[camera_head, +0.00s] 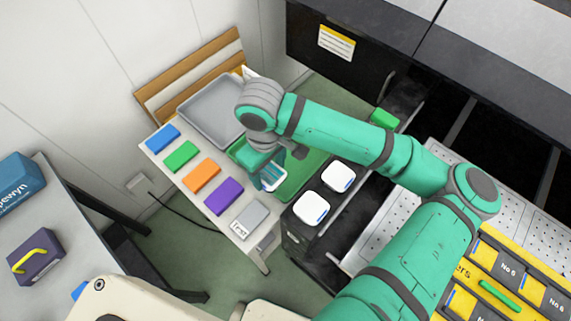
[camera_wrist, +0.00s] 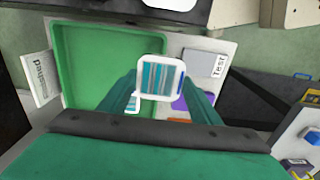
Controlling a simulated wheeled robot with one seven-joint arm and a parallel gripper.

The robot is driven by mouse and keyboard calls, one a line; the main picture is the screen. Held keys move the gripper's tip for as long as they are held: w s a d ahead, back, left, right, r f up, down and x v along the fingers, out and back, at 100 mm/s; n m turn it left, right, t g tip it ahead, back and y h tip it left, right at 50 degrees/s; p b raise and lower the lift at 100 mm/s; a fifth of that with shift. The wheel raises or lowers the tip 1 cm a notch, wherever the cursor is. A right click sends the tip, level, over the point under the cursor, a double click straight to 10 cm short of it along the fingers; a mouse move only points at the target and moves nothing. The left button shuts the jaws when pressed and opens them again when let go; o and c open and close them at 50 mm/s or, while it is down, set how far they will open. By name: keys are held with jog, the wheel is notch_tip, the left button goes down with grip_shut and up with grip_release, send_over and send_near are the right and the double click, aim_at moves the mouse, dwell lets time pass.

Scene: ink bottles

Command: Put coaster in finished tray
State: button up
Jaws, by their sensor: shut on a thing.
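My gripper (camera_head: 268,172) is shut on a white-rimmed square coaster with teal and grey stripes (camera_wrist: 160,78). In the wrist view my gripper's fingers (camera_wrist: 161,97) reach in from both sides, and the coaster is between their tips. The coaster is above the right edge of the green tray (camera_wrist: 85,55); the head view shows the green tray (camera_head: 305,170) partly behind my arm. A label reading like "Finished" (camera_wrist: 40,78), upside down, stands beside the tray. A small teal-striped piece (camera_wrist: 133,103) shows inside the tray, partly hidden by a finger.
Two white coasters (camera_head: 339,176) (camera_head: 310,208) lie on a black surface right of the table. A grey tray (camera_head: 208,108) is at the back. Blue, green, orange, purple and grey "Test" (camera_head: 248,219) blocks line the table's left edge. The green tray's middle looks mostly clear.

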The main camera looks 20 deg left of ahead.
jog(key=w+f, duration=0.2)
jog(key=w+d+f, duration=0.1)
jog(key=w+f, duration=0.3)
jog(key=w, duration=0.1)
jog(key=shift+d+f, duration=0.35)
jog(key=shift+w+f, duration=0.2)
jog(key=shift+f, duration=1.5)
jog(key=shift+f, duration=0.1)
jog(key=o, duration=1.2)
jog(key=shift+o, duration=0.2)
notch_tip(320, 180, up, 12)
